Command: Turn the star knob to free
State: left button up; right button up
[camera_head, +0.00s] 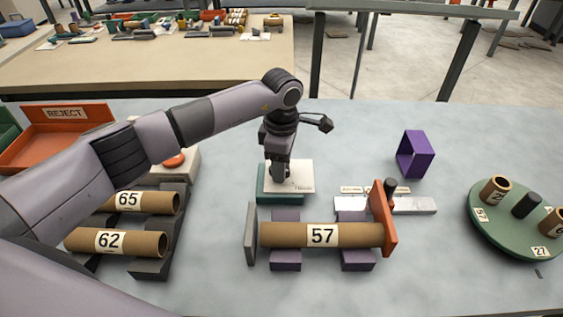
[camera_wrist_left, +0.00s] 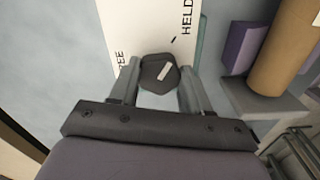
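The star knob shows in the left wrist view as a dark, many-sided knob (camera_wrist_left: 158,74) with a white pointer bar. It sits on a white plate (camera_wrist_left: 122,22) lettered HELD on the right and FREE, partly cut off, on the left. The pointer leans toward the tick beside HELD. My left gripper (camera_wrist_left: 158,78) has a finger on each side of the knob, seemingly touching it. In the head view my left gripper (camera_head: 281,176) points down onto the white plate (camera_head: 300,172) on its teal block (camera_head: 268,196), hiding the knob. My right gripper is out of view.
A cardboard tube labelled 57 (camera_head: 345,236) lies on purple cradles between end plates, just in front of the block. Tubes 65 (camera_head: 155,202) and 62 (camera_head: 140,242) lie left. A purple frame (camera_head: 421,156) and green turntable (camera_head: 488,225) stand right. An orange REJECT tray (camera_head: 75,137) is back left.

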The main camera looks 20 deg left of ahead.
pick_arm(q)
jog(key=shift+n, duration=0.3)
jog(key=n+b, duration=0.1)
jog(key=n, duration=0.3)
jog(key=shift+w+b, duration=0.1)
jog(key=shift+b, duration=0.2)
jog(key=n, duration=0.6)
jog(key=shift+a+n+b, duration=0.1)
jog(key=shift+n+b, duration=0.2)
jog(key=shift+b, duration=0.05)
jog(key=n, duration=0.6)
jog(key=shift+w+a+r+n, duration=0.1)
jog(key=shift+a+n, duration=0.05)
jog(key=shift+n, duration=0.15)
jog(key=n+p, duration=0.1)
jog(key=n, duration=0.5)
jog(key=o, duration=1.1)
jog(key=shift+c, duration=0.2)
